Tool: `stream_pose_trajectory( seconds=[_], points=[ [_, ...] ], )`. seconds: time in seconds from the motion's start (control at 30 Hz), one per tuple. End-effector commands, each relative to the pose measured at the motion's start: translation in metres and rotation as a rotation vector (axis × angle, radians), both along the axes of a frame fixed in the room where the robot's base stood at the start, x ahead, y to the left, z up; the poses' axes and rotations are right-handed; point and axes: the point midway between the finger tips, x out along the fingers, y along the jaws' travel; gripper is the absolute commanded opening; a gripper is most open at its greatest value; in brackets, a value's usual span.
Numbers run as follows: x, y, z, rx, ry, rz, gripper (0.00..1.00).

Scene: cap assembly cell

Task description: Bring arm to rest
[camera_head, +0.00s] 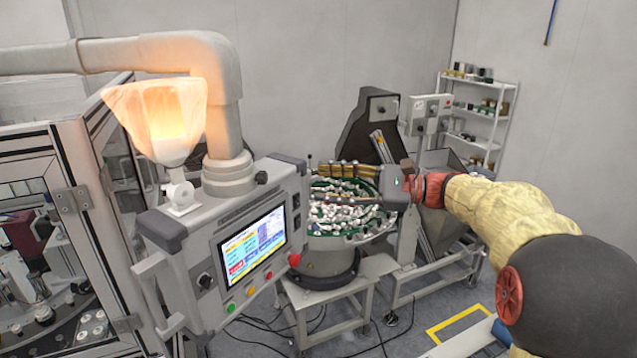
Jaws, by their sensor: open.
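My arm reaches in from the right edge, with a yellow-covered forearm and a red ring at the wrist. My gripper (344,182) points left, with its two brass-coloured fingers spread apart and nothing seen between them. It appears in front of or above a round feeder bowl (331,243) full of small white and green parts. How high it is above the bowl, I cannot tell.
A control panel with a lit screen (251,244) stands left of the bowl, below a glowing lamp (160,118). A glazed machine enclosure (70,160) fills the left. A hopper (436,225) stands behind my wrist. Shelves (481,125) stand at the back right. Cables (385,338) lie on the floor.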

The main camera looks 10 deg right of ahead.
Motion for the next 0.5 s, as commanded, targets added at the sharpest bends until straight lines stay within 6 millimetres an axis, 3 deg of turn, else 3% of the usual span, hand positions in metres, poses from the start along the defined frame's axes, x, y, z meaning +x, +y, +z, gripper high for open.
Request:
stream_pose_trajectory(
  seconds=[0.37, 0.47, 0.5],
  points=[
    [0.005, -0.002, -0.004, -0.035, -0.041, -0.019, 0.43],
    [0.008, -0.005, -0.043, -0.155, -0.043, -0.038, 0.43],
    [0.005, -0.006, -0.063, -0.209, -0.033, -0.038, 0.43]
  ],
)
